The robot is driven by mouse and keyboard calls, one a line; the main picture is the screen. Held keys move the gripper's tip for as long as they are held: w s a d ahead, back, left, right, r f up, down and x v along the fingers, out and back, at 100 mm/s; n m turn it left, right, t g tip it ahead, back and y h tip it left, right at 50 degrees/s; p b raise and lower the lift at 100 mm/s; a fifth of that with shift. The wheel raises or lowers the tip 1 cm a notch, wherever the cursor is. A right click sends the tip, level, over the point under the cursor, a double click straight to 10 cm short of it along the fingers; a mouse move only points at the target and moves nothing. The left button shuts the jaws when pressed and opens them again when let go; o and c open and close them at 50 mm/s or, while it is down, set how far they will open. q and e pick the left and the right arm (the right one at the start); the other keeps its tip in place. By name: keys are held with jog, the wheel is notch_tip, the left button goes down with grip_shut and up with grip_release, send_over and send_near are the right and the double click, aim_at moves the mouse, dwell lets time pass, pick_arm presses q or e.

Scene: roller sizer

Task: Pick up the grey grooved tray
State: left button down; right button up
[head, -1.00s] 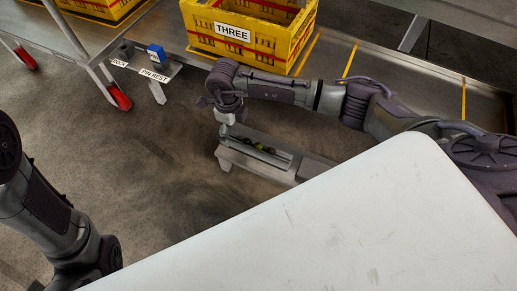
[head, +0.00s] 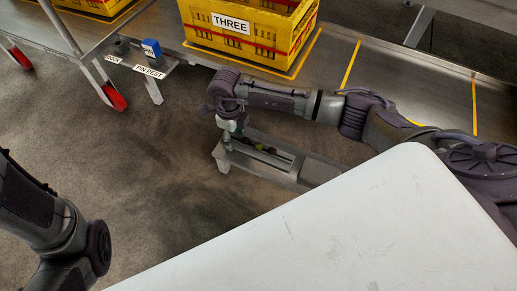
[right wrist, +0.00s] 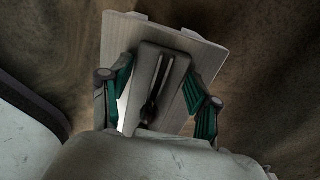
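The grey grooved tray (head: 282,157) appears as a narrow grey piece with a long groove, lying on a low light-grey stand (head: 248,166). Small dark, red and greenish round things sit in the groove. My right gripper (head: 227,138) points down at the tray's left end. In the right wrist view, the slotted grey tray (right wrist: 151,57) lies between the two green-padded fingers of the right gripper (right wrist: 160,70), over the pale stand (right wrist: 116,35). The fingers are apart, with a gap visible beside the tray. My left gripper is out of the picture; only its arm shows.
A yellow crate labelled THREE (head: 280,38) stands on a metal bench (head: 375,75) behind. A PIN REST label (head: 149,72) is at upper left. Open floor (head: 150,200) lies left of the stand.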

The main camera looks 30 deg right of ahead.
jog(key=c, duration=0.7)
jog(key=shift+o, duration=0.2)
jog(key=shift+r, duration=0.1)
